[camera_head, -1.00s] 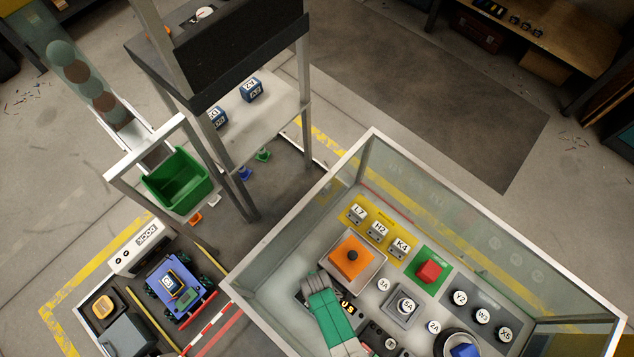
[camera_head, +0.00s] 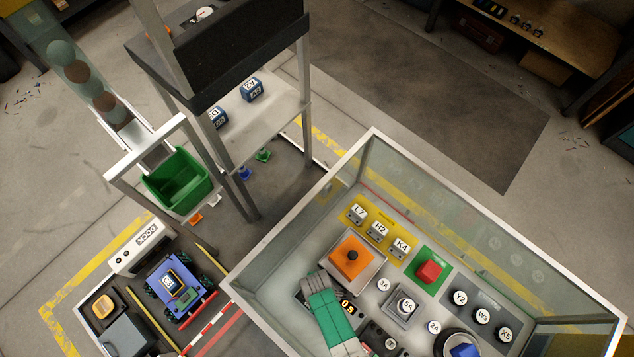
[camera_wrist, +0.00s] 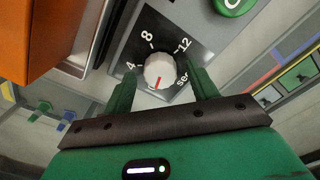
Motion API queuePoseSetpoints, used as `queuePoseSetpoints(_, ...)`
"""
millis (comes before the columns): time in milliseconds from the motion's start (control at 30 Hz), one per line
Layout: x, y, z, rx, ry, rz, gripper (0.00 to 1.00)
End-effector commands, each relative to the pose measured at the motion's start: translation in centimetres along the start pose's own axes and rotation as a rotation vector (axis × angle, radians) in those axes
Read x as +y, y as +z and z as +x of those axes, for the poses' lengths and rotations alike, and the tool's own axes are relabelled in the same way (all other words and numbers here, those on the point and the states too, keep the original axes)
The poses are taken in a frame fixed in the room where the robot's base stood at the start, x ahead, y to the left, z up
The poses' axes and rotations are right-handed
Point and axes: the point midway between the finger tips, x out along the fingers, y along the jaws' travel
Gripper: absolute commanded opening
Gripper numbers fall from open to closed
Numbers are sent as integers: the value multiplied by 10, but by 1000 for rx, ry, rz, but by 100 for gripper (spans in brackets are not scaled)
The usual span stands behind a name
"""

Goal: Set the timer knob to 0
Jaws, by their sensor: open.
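The timer knob (camera_wrist: 158,68) is a round white knob on a dark dial plate in the wrist view. Its red mark points down the picture, toward my gripper's body. The printed 4, 8, 12 and "sec" show around it; no 0 is visible. My gripper (camera_wrist: 163,80) is open, one green finger on each side of the knob, with visible gaps. In the head view my green gripper (camera_head: 325,308) reaches into the glass-walled bench and hides the knob. A small display with yellow digits (camera_head: 347,305), seemingly ending in 08, shows beside it.
An orange block (camera_head: 352,254) with a black knob stands close beyond my gripper; an orange surface (camera_wrist: 38,35) is close at left in the wrist view. A green button (camera_wrist: 233,4) lies above right of the dial. Glass walls (camera_head: 290,235) with a pale rim enclose the panel.

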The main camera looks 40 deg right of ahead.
Motion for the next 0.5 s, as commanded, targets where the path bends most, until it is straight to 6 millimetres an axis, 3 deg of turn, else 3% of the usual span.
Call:
queuePoseSetpoints(300,0,0,-58,0,1,0,58)
queuePoseSetpoints(500,0,0,-78,0,0,0,58)
